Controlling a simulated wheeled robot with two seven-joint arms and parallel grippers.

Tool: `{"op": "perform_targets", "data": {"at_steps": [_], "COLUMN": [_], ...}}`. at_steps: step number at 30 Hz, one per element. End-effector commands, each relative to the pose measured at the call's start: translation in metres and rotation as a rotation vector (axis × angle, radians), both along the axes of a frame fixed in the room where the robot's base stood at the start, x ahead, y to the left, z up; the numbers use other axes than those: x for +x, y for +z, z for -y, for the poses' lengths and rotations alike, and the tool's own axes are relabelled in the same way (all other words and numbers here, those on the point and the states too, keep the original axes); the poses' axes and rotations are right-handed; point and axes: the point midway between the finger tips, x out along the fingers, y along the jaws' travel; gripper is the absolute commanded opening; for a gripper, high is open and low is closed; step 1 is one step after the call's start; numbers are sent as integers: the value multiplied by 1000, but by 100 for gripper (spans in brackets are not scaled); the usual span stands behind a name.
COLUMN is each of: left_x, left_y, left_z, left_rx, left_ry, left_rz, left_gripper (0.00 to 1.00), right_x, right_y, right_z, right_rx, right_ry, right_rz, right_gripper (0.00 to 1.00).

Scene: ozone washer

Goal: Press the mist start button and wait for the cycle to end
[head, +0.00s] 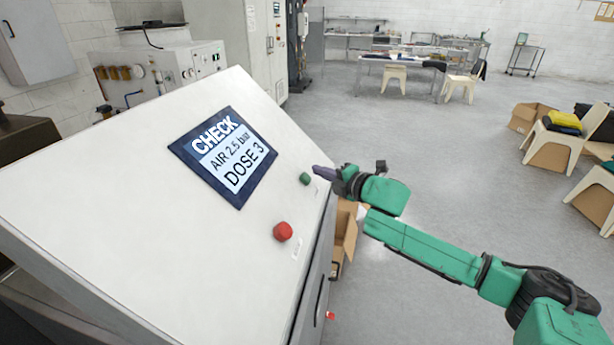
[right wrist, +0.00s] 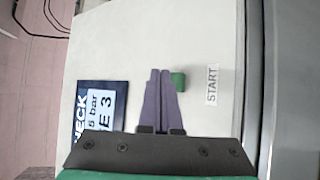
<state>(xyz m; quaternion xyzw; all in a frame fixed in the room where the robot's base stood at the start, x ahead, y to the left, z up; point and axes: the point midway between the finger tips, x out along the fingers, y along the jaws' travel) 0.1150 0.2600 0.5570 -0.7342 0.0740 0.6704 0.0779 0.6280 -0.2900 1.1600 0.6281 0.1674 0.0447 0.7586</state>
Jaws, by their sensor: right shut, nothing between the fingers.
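The green start button (head: 305,178) is on the sloped white panel (head: 150,240), right of the screen. In the right wrist view the green button (right wrist: 179,81) is beside my fingertips, with a START label (right wrist: 212,85) near it. My right gripper (head: 318,171) is shut and empty, its purple fingers pointing at the button; in the head view a small gap shows between them. In the right wrist view the fingertips (right wrist: 160,72) lie together. The screen (head: 223,155) reads CHECK, AIR 2.5 bar, DOSE 3. My left gripper is not in view.
A red button (head: 283,231) sits lower on the panel. A cardboard box (head: 343,238) stands on the floor beside the machine, below my right arm. Chairs (head: 560,140) with cloths and a far table (head: 400,65) stand beyond open grey floor.

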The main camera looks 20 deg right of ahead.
Motion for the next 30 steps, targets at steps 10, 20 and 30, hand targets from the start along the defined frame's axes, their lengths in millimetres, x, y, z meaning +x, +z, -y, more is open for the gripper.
{"op": "perform_targets", "data": {"at_steps": [10,20,30], "left_x": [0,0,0], "left_y": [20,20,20], "left_z": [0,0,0], "left_rx": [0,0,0], "left_ry": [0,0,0], "left_rz": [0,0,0], "left_gripper": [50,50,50], "right_x": [-15,-16,-16], "right_y": [27,28,28], "right_z": [20,21,21], "right_rx": [-3,-1,-1], "right_ry": [0,1,1], "right_rz": [-1,0,0], "right_gripper": [0,0,0]}}
